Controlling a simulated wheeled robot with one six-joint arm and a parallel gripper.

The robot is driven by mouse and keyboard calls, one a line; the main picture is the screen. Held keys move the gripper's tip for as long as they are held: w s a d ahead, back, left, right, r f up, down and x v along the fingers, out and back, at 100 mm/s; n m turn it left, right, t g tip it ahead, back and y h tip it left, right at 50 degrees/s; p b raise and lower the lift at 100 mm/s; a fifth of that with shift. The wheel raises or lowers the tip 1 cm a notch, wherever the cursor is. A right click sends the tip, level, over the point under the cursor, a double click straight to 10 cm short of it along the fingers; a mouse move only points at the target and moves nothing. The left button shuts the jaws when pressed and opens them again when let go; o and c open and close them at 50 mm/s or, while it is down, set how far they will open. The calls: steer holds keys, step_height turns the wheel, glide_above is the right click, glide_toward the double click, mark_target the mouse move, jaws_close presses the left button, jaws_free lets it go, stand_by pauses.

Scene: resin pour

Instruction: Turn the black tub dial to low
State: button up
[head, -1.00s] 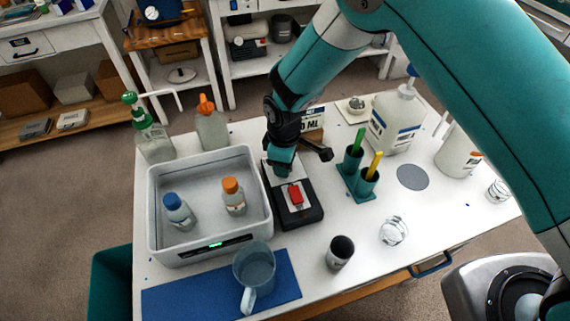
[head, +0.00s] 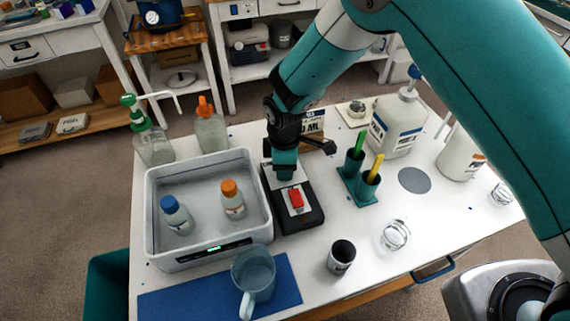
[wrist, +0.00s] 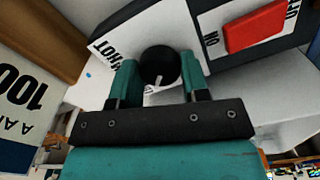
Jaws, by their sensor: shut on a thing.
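The black dial (wrist: 158,66) is round, with a white pointer mark on its lower part in the wrist view. It sits on a white panel, with a label that seems to read "HOT" to its left. My gripper (wrist: 160,78) is shut on the dial, one teal finger on each side. In the head view my gripper (head: 285,173) points down at the far end of the black control box (head: 290,222), hiding the dial. A red rocker switch (head: 296,198) is on the near part of the box; it also shows in the wrist view (wrist: 256,26), beside ON and OFF labels.
Left of the box stands a grey tub (head: 160,248) holding a blue-capped bottle (head: 177,214) and an orange-capped bottle (head: 232,198). A green holder (head: 362,188) with two sticks stands to the right. A pitcher (head: 254,272) is on a blue mat (head: 190,300) in front.

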steer(key=o, duration=0.9)
step_height(320, 180, up, 18)
steer(key=shift+w+f+b, duration=0.1)
steer(key=shift+f+b, duration=0.15)
steer(key=shift+b, duration=1)
steer(key=shift+d, duration=0.1)
